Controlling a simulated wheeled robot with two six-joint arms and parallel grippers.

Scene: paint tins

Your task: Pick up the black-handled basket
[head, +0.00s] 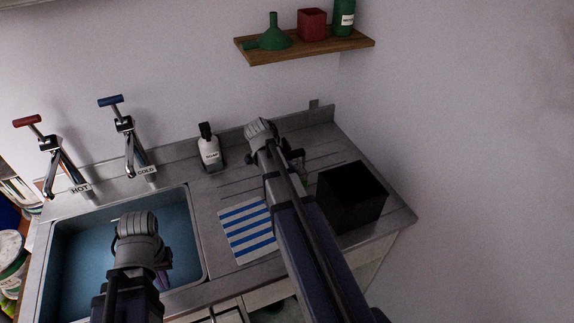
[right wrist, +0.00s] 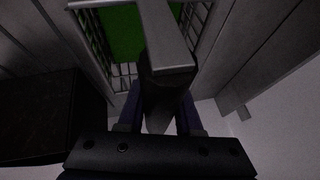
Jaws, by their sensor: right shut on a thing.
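The basket (right wrist: 102,42) shows in the right wrist view as dark wire walls with a green surface inside. A grey bar runs from it toward a black handle (right wrist: 162,88). My right gripper (right wrist: 160,108) is shut on this handle. In the head view my right arm covers most of the basket, and only a bit of green shows beside the wrist on the drainer. My left wrist with its gripper (head: 140,245) is over the sink in the head view; its fingers are hidden.
A black open box (head: 352,196) stands right of my right arm. A striped cloth (head: 247,231) lies left of it. A soap bottle (head: 210,150) and two taps stand at the back. The sink (head: 190,218) is at left. A shelf (head: 310,48) hangs above.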

